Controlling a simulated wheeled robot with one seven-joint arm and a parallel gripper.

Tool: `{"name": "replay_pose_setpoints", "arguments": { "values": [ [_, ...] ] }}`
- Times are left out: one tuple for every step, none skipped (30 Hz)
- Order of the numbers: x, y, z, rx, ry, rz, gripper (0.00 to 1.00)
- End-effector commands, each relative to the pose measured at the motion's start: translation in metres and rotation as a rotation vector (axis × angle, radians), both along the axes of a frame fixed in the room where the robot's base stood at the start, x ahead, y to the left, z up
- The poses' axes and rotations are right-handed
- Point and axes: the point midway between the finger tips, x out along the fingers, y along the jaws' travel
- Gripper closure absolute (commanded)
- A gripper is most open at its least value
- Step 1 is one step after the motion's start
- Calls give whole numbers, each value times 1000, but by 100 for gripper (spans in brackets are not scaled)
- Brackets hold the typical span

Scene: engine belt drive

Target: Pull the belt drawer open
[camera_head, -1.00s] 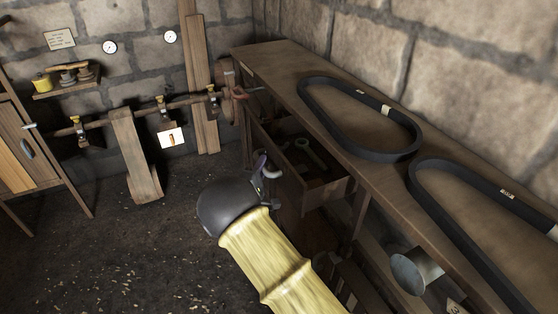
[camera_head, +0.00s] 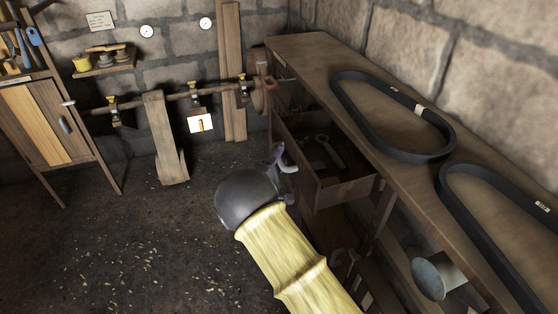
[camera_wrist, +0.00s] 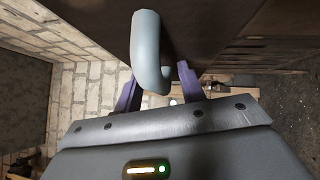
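The belt drawer (camera_head: 346,191) stands partly pulled out from under the long wooden bench, with a wrench-like tool (camera_head: 331,152) inside. Its grey curved handle (camera_wrist: 147,50) stands up large in the wrist view. My gripper (camera_head: 279,158) is at the drawer's front, beside the handle. In the wrist view its two purple fingers (camera_wrist: 158,82) stand on either side of the handle and close against it; the exact contact is partly hidden by the handle. The drawer's far end is hidden under the bench.
Two black belts (camera_head: 346,112) lie on the bench top (camera_head: 300,52). A grey metal disc (camera_head: 429,277) sits below the bench at the right. A wooden cabinet (camera_head: 38,125) stands at the left. The floor (camera_head: 160,240) left of my arm is clear apart from small litter.

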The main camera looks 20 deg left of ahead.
Motion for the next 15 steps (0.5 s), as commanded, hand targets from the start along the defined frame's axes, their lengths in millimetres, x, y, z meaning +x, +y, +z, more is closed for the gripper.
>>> {"name": "replay_pose_setpoints", "arguments": {
  "values": [
    [0,0,0,1,-1,0,60],
    [-1,1,0,1,-1,1,60],
    [-2,1,0,1,-1,2,60],
    [-4,2,0,0,-1,3,60],
    [-6,3,-1,0,-1,3,60],
    [-10,4,-1,1,0,4,60],
    [-13,5,-2,2,0,4,60],
    [-17,5,-2,2,0,4,60],
    [-23,6,-3,2,0,3,60],
    [-28,7,-4,2,0,4,60],
    [-33,8,-5,0,1,6,60],
    [-40,10,-6,-1,1,6,60],
    [-46,11,-7,-1,1,5,60],
    [-52,12,-8,-1,1,5,60],
    [-60,13,-9,-1,0,5,60]
  ]
}}
